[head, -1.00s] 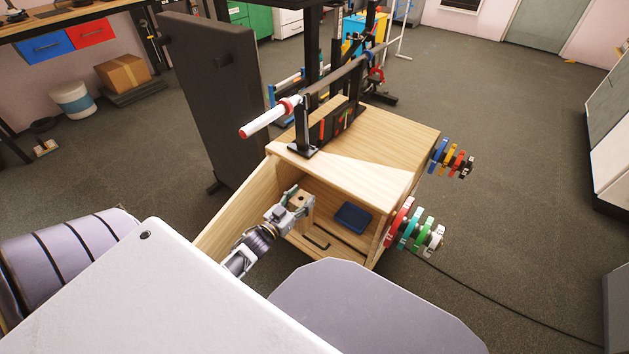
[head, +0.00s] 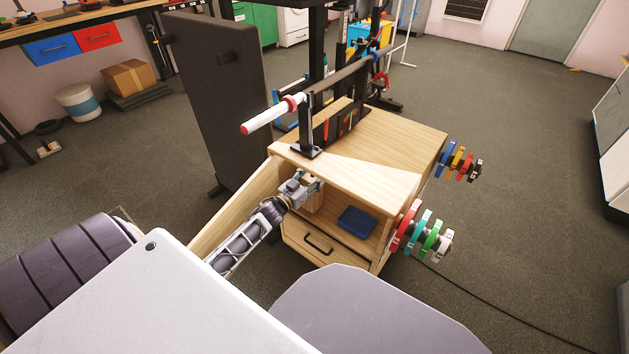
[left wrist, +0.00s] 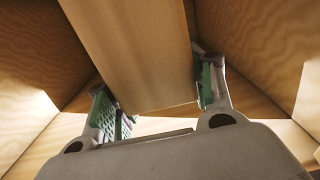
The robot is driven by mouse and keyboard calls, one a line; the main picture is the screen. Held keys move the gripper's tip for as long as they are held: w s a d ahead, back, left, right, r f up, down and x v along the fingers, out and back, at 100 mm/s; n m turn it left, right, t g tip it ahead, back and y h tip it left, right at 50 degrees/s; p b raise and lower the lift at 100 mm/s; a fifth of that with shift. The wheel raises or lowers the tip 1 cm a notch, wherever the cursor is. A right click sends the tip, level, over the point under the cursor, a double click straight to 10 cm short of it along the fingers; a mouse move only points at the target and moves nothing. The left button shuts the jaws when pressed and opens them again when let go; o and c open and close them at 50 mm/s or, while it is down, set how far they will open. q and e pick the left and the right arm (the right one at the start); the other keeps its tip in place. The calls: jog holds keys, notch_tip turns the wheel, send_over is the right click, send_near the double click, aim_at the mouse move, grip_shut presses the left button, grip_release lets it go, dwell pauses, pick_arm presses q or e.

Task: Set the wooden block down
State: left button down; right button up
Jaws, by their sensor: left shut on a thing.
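The wooden block (left wrist: 135,50) is light tan and stands between the fingers of my left gripper (left wrist: 158,95) in the left wrist view. In the head view my left gripper (head: 308,184) reaches into the open compartment of the wooden cabinet (head: 385,145), at its left side. The wooden block (head: 313,200) shows only in part there, behind the fingers. Whether its underside touches the compartment floor is hidden. My right gripper is not in view.
A dark blue box (head: 357,221) lies in the compartment to the right of the block. A drawer with a dark handle (head: 318,244) is below. An open door panel (head: 240,203) flanks the left side. Coloured weight plates (head: 425,232) hang on the right side.

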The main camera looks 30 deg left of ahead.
pick_arm(q)
jog(key=shift+w+a, duration=0.2)
jog(key=shift+w, duration=0.35)
jog(key=shift+w+a, duration=0.15)
jog(key=shift+w, duration=0.35)
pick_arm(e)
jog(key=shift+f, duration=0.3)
pick_arm(q)
jog(key=shift+w+b, duration=0.1)
jog(key=shift+b, duration=0.2)
jog(key=shift+w+a, duration=0.2)
jog(key=shift+w, duration=0.2)
jog(key=shift+f+b, duration=1.4)
jog(key=shift+f, duration=0.3)
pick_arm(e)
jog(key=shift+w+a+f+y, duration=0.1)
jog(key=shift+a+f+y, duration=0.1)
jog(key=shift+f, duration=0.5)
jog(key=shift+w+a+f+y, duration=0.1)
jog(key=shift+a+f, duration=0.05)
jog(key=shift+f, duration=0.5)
pick_arm(q)
jog(key=shift+f, duration=0.1)
jog(key=c, duration=0.6)
grip_release()
jog(key=shift+s, duration=0.1)
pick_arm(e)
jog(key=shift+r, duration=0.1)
